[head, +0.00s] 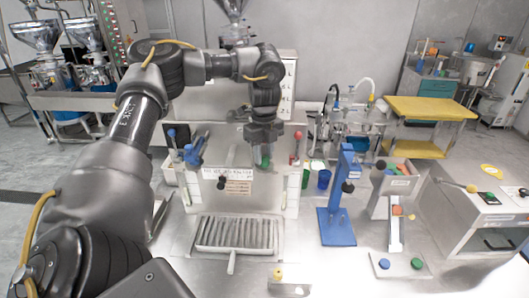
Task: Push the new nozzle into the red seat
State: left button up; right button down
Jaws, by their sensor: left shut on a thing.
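My left gripper (264,148) reaches in from the left and points down in front of the white-grey panel of the machine. It is shut on a small green piece (265,161), which looks like the nozzle; the fingers hide part of it. A slim red part (297,139) stands upright at the panel's right edge, just right of the gripper and apart from it. I cannot tell whether it is the red seat, and no other red seat shows clearly. My right gripper is not in view.
A slotted drain tray (237,234) lies below the panel. Blue-handled parts (195,150) are at the panel's left. A blue stand (337,222) and a grey stand (396,205) are to the right. A blue cup (324,179) stands behind.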

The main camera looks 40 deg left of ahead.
pick_arm(q)
jog(key=shift+r, duration=0.1)
dwell(0.4)
jog(key=shift+p, duration=0.5)
jog(key=o, duration=1)
jog(key=shift+o, duration=0.5)
jog(key=o, duration=0.5)
